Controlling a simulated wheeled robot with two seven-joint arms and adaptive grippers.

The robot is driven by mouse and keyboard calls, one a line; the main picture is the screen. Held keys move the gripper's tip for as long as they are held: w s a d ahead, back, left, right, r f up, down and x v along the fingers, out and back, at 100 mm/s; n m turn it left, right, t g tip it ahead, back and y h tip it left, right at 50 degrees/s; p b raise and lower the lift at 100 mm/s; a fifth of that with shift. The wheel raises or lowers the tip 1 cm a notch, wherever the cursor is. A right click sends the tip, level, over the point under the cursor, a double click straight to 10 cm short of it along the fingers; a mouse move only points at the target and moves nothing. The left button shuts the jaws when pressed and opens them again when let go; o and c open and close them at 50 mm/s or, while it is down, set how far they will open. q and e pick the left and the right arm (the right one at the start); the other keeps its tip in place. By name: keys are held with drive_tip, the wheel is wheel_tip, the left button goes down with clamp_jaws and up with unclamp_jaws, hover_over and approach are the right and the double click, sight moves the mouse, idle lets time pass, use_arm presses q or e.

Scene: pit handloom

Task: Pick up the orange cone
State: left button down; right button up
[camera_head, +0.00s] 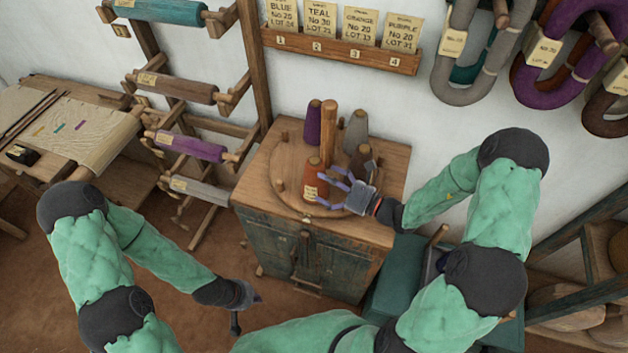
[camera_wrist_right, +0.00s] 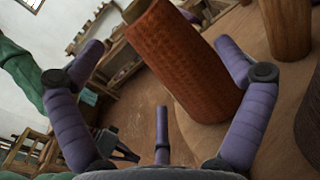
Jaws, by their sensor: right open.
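The orange cone (camera_head: 314,180) stands upright on the round wooden turntable on top of the cabinet. My right gripper (camera_head: 327,186) is just to its right, with its purple fingers spread and pointing at it. In the right wrist view the orange cone (camera_wrist_right: 186,58) shows large, tilted in the picture, between the open fingers (camera_wrist_right: 160,56) and nearer the right one. I cannot tell whether any finger touches it. My left gripper (camera_head: 244,296) hangs low, in front of and left of the cabinet; its fingers are too small and dark to judge.
A purple cone (camera_head: 313,124), a grey cone (camera_head: 356,133) and a brown cone (camera_head: 360,163) share the turntable (camera_head: 284,165) around a wooden post (camera_head: 328,128). A yarn rack (camera_head: 190,147) stands left. A teal box (camera_head: 395,278) sits right of the cabinet (camera_head: 300,252).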

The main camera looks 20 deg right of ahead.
sight(305, 172)
drive_tip(key=shift+f+x, duration=0.1)
drive_tip(key=shift+x, duration=1.65)
drive_tip(key=shift+f+x, duration=0.15)
drive_tip(key=shift+x, duration=1.65)
drive_tip(key=shift+d, duration=0.1)
drive_tip(key=c, duration=1.2)
